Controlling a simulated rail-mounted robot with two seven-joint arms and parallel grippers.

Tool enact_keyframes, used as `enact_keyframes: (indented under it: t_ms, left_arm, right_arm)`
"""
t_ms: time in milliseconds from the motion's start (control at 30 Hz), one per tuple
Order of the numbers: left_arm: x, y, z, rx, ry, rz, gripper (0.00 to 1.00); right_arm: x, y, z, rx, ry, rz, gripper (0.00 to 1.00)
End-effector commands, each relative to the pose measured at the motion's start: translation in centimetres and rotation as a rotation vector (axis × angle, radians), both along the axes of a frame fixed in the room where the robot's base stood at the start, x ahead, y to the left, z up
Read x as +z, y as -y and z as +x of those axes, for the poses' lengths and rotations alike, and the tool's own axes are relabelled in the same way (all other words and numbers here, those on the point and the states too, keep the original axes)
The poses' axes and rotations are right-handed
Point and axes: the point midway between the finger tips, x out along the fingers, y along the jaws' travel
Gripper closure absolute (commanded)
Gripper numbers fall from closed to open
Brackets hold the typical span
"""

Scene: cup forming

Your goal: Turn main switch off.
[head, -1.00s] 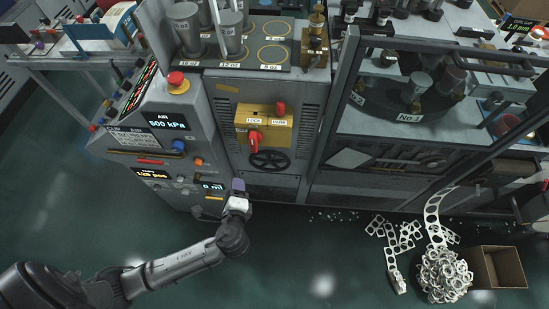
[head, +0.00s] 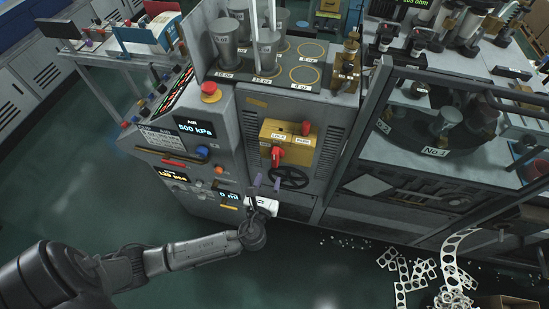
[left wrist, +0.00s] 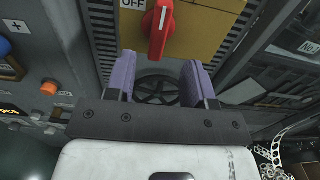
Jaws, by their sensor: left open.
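The main switch is a red handle (head: 276,156) on a yellow box (head: 288,135) on the machine's front. In the left wrist view the red handle (left wrist: 160,28) points roughly up and down, leaning slightly. An "OFF" label (left wrist: 133,3) is at its upper left. My left gripper (head: 267,183) is open and empty, below the box and in front of the handwheel. In the left wrist view its two purple fingers (left wrist: 159,76) stand apart below the handle, not touching it. My right gripper is not in view.
A black handwheel (head: 290,177) sits below the yellow box. A second red knob (head: 306,128) is at its upper right. A control panel with a red mushroom button (head: 211,92) is to the left. Punched metal scrap (head: 408,272) lies on the floor at right.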

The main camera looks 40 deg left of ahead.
Motion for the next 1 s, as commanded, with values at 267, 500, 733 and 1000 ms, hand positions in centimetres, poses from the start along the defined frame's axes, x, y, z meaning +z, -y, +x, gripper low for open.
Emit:
enact_keyframes:
  t_ms: [267,500,733,1000]
  left_arm:
    - [0.1,-2.4,4.5,0.003,0.002,0.001,0.51]
    - [0.0,-3.6,6.7,0.002,0.0,0.0,0.51]
    - [0.0,-4.0,7.4,0.001,0.0,-0.001,0.51]
    - [0.0,-4.0,7.5,0.001,0.0,-0.001,0.51]
  right_arm:
    - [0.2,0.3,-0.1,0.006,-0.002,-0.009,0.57]
    - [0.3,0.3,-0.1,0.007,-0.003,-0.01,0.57]
    - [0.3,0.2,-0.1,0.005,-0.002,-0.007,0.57]
    - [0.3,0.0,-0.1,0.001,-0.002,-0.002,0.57]
